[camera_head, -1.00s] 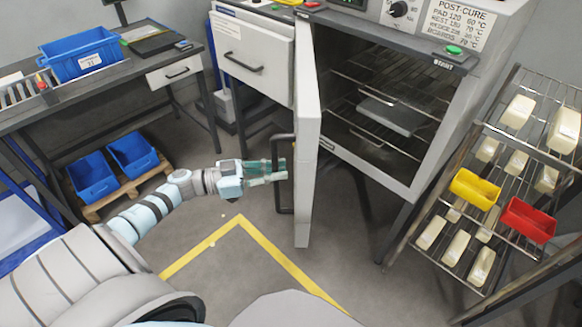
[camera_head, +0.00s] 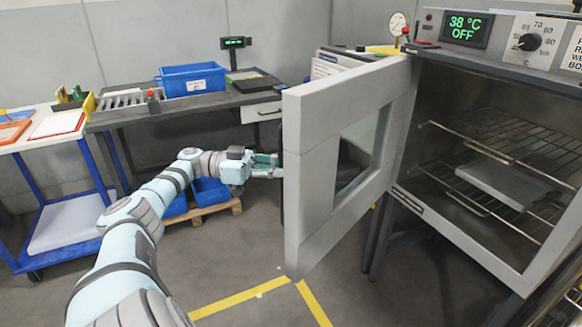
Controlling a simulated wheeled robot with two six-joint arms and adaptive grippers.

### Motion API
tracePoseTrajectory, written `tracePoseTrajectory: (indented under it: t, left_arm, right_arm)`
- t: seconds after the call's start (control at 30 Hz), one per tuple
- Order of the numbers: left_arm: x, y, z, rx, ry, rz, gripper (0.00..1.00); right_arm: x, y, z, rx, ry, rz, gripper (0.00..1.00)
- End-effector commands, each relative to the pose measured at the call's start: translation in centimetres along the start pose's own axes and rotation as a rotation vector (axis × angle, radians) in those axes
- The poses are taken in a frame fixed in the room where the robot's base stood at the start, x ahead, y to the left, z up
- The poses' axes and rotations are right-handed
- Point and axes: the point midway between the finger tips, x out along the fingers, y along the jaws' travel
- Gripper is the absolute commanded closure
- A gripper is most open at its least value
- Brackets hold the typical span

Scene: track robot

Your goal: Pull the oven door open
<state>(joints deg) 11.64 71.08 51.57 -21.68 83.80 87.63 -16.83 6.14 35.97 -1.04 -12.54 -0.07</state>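The oven (camera_head: 440,215) stands at the right with its dark chamber open to view. Its pale grey door (camera_head: 305,190) is swung well out to the left, and I see its inner face and window (camera_head: 357,150). The door handle is on the far outer side and almost wholly hidden behind the door's edge. My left gripper (camera_head: 268,166) is at that outer side, level with the door's middle. Its fingertips are partly hidden by the door edge, so I cannot tell whether they close on the handle. My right gripper is out of view.
Wire racks (camera_head: 490,165) with a flat grey slab (camera_head: 502,183) are inside the oven. A workbench (camera_head: 190,104) with a blue bin (camera_head: 191,79) stands behind my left arm. A blue-framed cart (camera_head: 60,225) is at the left. Floor in front of the door is clear, with yellow tape (camera_head: 240,298).

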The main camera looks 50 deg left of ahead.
Motion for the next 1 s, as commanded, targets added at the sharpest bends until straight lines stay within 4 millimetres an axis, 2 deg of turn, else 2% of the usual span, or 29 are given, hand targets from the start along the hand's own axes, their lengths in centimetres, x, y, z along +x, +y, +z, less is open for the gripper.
tracePoseTrajectory:
  t: [0.37,0.4,0.53,0.87,1.0]
  left_arm:
    - [-0.2,-0.1,-0.1,-0.002,-0.003,-0.003,1.00]
    - [-0.2,-0.1,-0.1,-0.002,-0.003,-0.002,0.85]
    - [-0.2,-0.1,-0.1,-0.002,-0.002,-0.001,0.65]
    - [-0.4,-0.1,-0.1,-0.002,-0.002,-0.002,0.65]
    - [-2.6,-0.2,-0.1,-0.002,-0.001,-0.004,0.65]
  right_arm:
    - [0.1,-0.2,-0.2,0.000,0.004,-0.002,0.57]
    - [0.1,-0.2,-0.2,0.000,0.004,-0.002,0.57]
    - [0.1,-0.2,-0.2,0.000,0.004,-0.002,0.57]
    - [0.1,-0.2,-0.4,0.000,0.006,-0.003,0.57]
    - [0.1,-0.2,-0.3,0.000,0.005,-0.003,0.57]
